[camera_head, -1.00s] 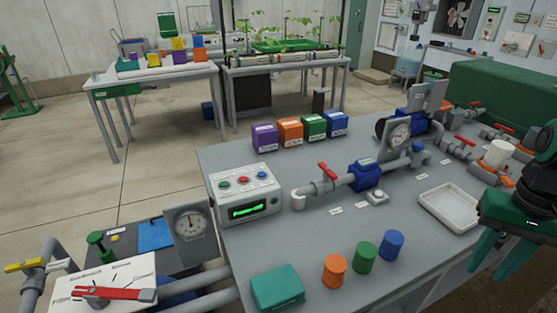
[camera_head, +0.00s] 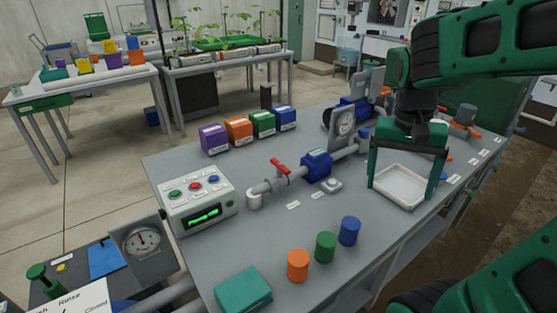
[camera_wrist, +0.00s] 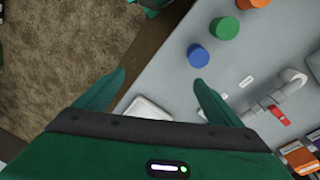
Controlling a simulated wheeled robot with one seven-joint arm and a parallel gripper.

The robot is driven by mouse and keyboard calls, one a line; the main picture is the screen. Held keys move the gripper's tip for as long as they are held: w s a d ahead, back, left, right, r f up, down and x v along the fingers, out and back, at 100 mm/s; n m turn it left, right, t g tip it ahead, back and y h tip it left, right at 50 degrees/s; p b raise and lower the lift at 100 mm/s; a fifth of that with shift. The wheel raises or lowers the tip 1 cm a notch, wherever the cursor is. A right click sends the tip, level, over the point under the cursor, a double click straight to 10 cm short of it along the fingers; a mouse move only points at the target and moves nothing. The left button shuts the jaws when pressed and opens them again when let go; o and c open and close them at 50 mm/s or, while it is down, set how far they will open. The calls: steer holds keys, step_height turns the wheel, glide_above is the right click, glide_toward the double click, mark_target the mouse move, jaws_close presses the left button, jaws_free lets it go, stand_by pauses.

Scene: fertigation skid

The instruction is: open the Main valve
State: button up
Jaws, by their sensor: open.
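A valve with a red handle (camera_head: 281,167) sits on the grey pipe in the middle of the bench, left of a blue pipe body (camera_head: 316,166). The handle also shows at the right of the wrist view (camera_wrist: 279,115). Labels near it are too small to read, so I cannot tell which valve is Main. More red or orange handles (camera_head: 468,128) show at the right, partly hidden by my arm. My gripper (camera_head: 402,190) is open and empty, pointing down over the white tray (camera_head: 408,200), right of the red-handled valve and apart from it. Both fingers (camera_wrist: 158,85) show in the wrist view.
Orange (camera_head: 298,265), green (camera_head: 326,246) and blue (camera_head: 349,231) cylinders and a teal box (camera_head: 243,290) stand near the front edge. A control box (camera_head: 198,202) is at the left. A round gauge (camera_head: 342,124) and several coloured boxes (camera_head: 238,131) stand behind.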

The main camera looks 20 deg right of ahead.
steer(key=w+a+r+m+h, duration=0.1)
steer(key=w+a+r, duration=0.15)
steer(key=w, duration=0.65)
steer(key=m+t+h, duration=0.2)
steer(key=m, duration=0.3)
glide_toward(279, 164)
steer(key=x, duration=0.7)
steer(key=shift+d+f, duration=0.1)
steer(key=shift+f, duration=0.15)
steer(key=shift+c, duration=0.6)
